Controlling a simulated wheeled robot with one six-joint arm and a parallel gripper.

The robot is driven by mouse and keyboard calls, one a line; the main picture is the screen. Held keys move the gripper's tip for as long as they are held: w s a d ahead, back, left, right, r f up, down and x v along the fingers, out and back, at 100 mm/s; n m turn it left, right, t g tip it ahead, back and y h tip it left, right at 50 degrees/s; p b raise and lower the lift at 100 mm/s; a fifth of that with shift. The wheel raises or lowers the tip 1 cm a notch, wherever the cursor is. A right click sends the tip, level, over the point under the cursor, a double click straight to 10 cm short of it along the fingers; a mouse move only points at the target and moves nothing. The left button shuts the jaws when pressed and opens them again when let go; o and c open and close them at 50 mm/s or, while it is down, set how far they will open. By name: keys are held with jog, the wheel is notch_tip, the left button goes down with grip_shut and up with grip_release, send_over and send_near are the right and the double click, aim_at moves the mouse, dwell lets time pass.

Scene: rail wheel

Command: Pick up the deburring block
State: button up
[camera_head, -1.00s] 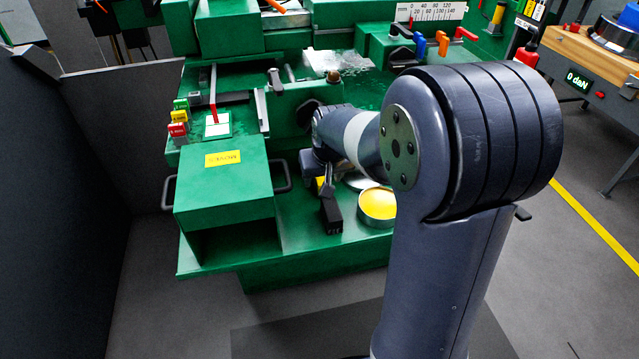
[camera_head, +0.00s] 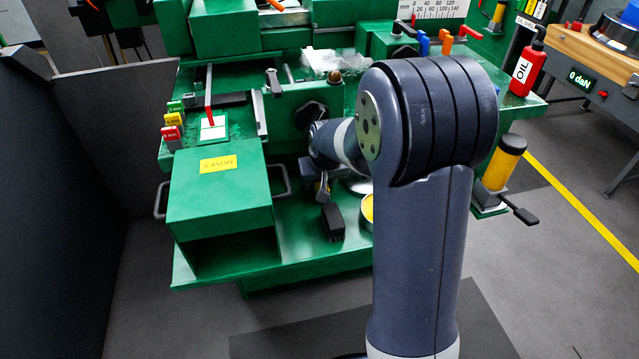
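A small black block (camera_head: 333,222), which looks like the deburring block, sits on the low green shelf (camera_head: 300,250) left of a yellow round tin (camera_head: 367,208). My gripper (camera_head: 323,192) points down just above and behind the block. Only part of the gripper shows, as my forearm and wrist cover the rest. I cannot tell whether its fingers are open or shut, or whether they touch the block.
A green box (camera_head: 220,190) with a yellow label and side handles stands left of my gripper. Red, yellow and green tagged blocks (camera_head: 173,125) lie behind it.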

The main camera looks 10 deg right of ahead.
jog(key=c, duration=0.9)
jog(key=shift+s+d+r, duration=0.15)
jog(key=shift+d+r, duration=0.15)
jog(key=shift+r, duration=0.05)
jog(key=s+d+r, duration=0.3)
jog(key=d, duration=0.3)
jog(key=s+d+r+p, duration=0.1)
jog(key=s+d+r, duration=0.2)
jog(key=d, duration=0.3)
jog(key=shift+r, duration=0.65)
jog(key=o, duration=0.5)
jog(key=c, duration=0.3)
jog(key=shift+s, duration=0.1)
